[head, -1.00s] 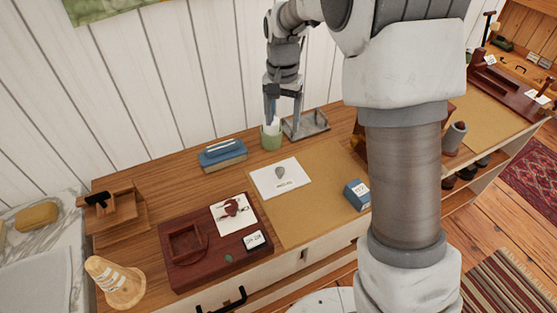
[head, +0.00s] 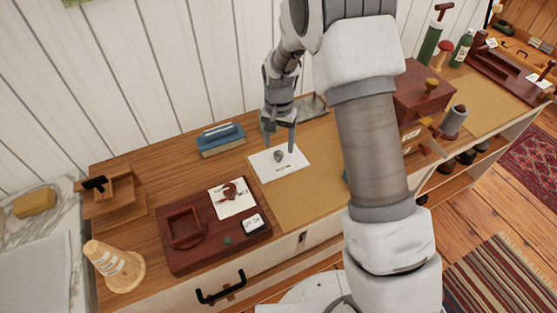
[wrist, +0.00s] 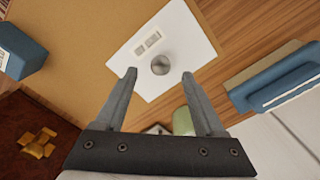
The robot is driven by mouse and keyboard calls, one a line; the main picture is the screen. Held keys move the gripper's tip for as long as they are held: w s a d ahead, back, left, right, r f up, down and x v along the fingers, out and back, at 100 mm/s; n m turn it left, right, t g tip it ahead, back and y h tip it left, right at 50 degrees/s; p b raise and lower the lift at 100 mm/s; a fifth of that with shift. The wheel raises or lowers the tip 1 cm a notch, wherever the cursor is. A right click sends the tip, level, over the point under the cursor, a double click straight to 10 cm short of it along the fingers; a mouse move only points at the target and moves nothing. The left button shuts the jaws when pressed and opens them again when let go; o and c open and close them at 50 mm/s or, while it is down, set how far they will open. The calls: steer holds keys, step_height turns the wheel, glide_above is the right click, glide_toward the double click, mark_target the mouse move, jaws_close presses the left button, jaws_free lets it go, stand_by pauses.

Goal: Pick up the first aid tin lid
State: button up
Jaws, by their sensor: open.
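No thing is clearly marked as the first aid tin lid, and I cannot tell which one it is. A small grey round piece (head: 279,156) shows on a white card (head: 293,171) on the desk; it also shows in the wrist view (wrist: 160,64). My gripper (head: 279,147) is open and empty, pointing down above the card. In the wrist view its fingertips (wrist: 159,75) are apart, with the grey piece between them in the picture. A blue block-like item with a pale stripe (head: 221,138) lies left of the gripper, at the wall side.
A dark red tray (head: 205,257) with a picture card (head: 228,205) is at front left. A green cup (wrist: 182,122) is close to my gripper. A blue box (wrist: 20,55) is mostly behind my arm in the head view. A brown drawer box (head: 425,88) stands right. The tan mat (head: 305,205) has free room.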

mark_target(278, 153)
step_height(278, 153, down, 3)
steer(key=shift+f, duration=0.2)
steer(key=shift+c, duration=0.2)
jaws_close()
